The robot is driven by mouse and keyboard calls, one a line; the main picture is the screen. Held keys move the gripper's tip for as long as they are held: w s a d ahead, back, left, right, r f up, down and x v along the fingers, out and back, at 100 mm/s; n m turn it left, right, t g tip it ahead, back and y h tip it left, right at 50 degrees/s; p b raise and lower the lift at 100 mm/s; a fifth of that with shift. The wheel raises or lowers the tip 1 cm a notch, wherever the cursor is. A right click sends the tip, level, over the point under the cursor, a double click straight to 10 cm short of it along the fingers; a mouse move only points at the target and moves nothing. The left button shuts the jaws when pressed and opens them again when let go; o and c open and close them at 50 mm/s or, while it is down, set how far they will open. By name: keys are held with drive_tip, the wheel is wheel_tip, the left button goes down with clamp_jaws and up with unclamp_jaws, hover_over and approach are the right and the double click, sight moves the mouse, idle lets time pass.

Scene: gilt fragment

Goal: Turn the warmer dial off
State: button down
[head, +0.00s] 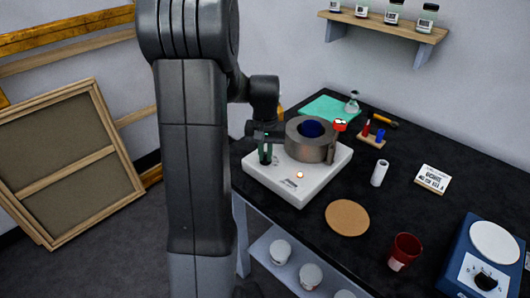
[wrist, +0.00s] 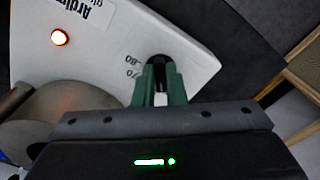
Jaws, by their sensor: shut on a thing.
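The glue warmer is a white box (head: 290,190) on the black bench, with a round metal pot (head: 308,145) on top and dark blue inside it. Its orange lamp is lit (head: 299,175), and it also shows in the wrist view (wrist: 59,38). The black warmer dial (wrist: 158,62) is beside printed marks reading 70 and 80. My gripper (wrist: 159,84) has its green fingers shut on the dial. In the head view my gripper (head: 265,150) is at the left part of the warmer, and the dial is hidden there.
Right of the warmer stand a white cylinder (head: 379,173), a cork disc (head: 347,218), a red cup (head: 404,251) and a blue scale-like device (head: 482,265). A small rack (head: 371,140) and a green mat (head: 328,109) lie behind. A framed canvas (head: 70,165) leans at left.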

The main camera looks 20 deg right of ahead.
drive_tip(key=n, duration=0.3)
drive_tip(key=shift+d+n, duration=0.1)
drive_tip(key=shift+n, duration=0.3)
drive_tip(key=shift+d+n, duration=0.1)
drive_tip(key=shift+n, duration=1.7)
drive_tip(key=c, duration=1.5)
unclamp_jaws()
drive_tip(key=shift+r, duration=0.15)
wheel_tip(320, 180, up, 14)
drive_tip(key=shift+f, duration=0.2)
drive_tip(key=shift+f, duration=0.1)
